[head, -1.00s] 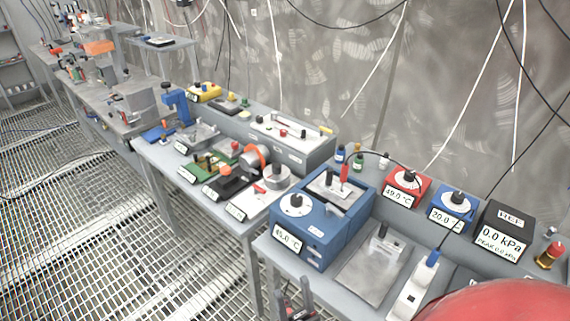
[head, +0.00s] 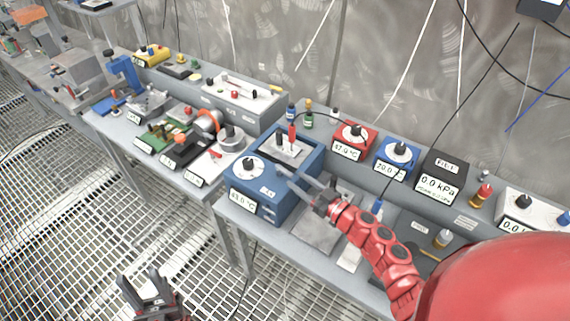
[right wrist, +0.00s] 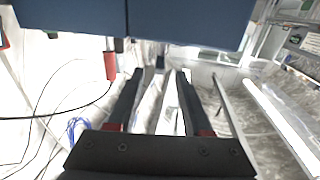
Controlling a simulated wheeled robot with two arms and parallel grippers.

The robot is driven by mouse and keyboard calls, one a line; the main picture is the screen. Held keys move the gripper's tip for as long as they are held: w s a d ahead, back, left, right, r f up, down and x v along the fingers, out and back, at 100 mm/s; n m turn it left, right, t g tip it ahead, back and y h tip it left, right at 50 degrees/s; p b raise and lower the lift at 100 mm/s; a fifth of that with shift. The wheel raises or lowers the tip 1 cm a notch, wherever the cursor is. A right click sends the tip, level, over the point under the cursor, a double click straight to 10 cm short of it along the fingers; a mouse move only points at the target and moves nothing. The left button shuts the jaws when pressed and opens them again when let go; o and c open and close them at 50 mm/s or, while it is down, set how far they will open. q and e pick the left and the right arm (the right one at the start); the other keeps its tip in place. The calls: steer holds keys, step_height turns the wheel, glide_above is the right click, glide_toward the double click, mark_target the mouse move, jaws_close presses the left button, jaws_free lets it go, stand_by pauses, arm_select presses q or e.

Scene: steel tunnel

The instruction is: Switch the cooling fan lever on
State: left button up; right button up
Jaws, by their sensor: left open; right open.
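No lever is clearly marked as the cooling fan's. A round orange-rimmed part (head: 208,122), which may be a fan, stands on the middle bench, and a small red lever-like piece (head: 216,154) lies on a white board near it. My right gripper (head: 293,174) is open and empty beside the blue bath box (head: 262,199), over its right front side. In the right wrist view its two dark fingers (right wrist: 160,74) are apart, with a blue box face (right wrist: 190,20) ahead. My left gripper (head: 143,280) is open and empty, low over the floor grating.
A red unit (head: 349,149), a blue unit (head: 393,170) and a black kPa gauge (head: 440,178) line the back of the near bench. A metal plate (head: 315,232) lies in front. Cables hang along the wall.

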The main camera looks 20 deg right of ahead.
mark_target(282, 168)
steer(key=p+x, duration=0.2)
steer(key=x, duration=0.5)
steer(key=shift+w+a+r, duration=0.1)
steer(key=shift+w+r, duration=0.1)
steer(key=shift+w, duration=0.1)
steer(key=shift+w+a+f, duration=0.2)
steer(key=shift+w+a, duration=0.1)
steer(key=shift+w, duration=0.05)
jaws_close()
